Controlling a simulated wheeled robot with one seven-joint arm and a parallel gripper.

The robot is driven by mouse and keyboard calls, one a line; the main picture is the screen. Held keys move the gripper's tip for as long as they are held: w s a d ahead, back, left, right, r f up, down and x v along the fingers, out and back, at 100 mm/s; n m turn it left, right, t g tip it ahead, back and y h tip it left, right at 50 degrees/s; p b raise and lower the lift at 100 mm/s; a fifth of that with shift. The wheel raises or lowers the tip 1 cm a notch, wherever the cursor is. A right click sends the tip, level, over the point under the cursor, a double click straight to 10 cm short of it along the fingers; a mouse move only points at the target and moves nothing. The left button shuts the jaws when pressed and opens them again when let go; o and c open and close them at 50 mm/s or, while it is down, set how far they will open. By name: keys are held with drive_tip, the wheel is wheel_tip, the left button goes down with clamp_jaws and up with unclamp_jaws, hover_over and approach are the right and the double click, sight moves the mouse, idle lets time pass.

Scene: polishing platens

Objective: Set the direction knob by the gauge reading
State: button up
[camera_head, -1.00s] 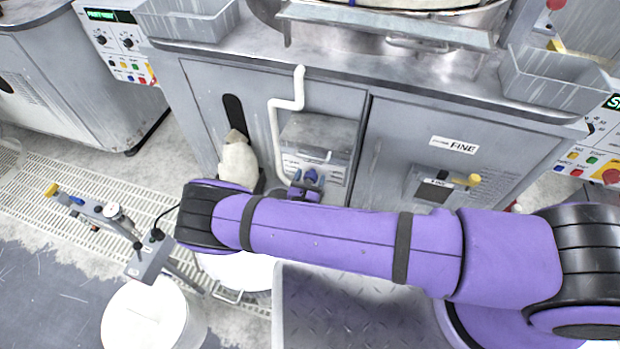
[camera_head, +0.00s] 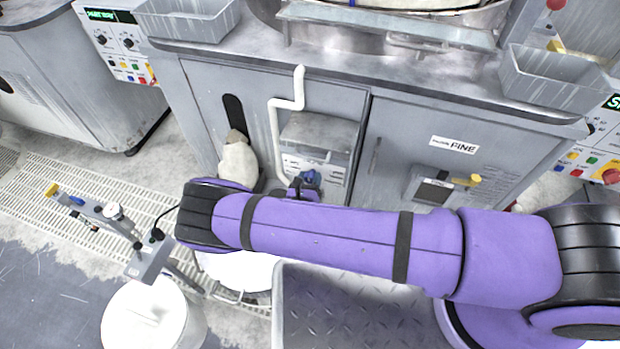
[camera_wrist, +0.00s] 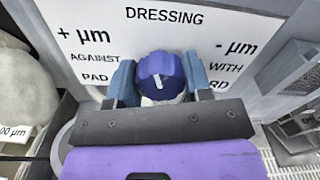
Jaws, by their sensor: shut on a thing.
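The direction knob (camera_wrist: 160,77) is blue with a short white pointer line, on a white panel (camera_wrist: 185,37) headed "DRESSING". The pointer stands near upright, slightly tilted. "+ µm AGAINST PAD" is printed at the left and "- µm WITH" at the right, its last word partly hidden. My gripper (camera_wrist: 158,84) is shut on the knob, one blue finger on each side. In the head view my gripper (camera_head: 306,181) is at the low cabinet recess, mostly behind my arm. A round dial gauge (camera_head: 114,212) sits on a bar fixture at the left; its reading is too small to tell.
The grey cabinet (camera_head: 410,125) marked "FINE" stands ahead, with a white bent pipe (camera_head: 274,125) left of the panel. A pale sack (camera_head: 238,160) leans close by. White buckets (camera_head: 150,315) stand on the floor at lower left.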

drive_tip(key=n, duration=0.5)
drive_tip(key=shift+a+n, duration=0.1)
drive_tip(key=shift+n, duration=0.2)
idle(0.4)
drive_tip(key=o, duration=0.9)
drive_tip(key=shift+s, duration=0.1)
drive_tip(key=v, duration=1)
drive_tip(key=shift+s+a, duration=0.15)
drive_tip(key=shift+s, duration=0.15)
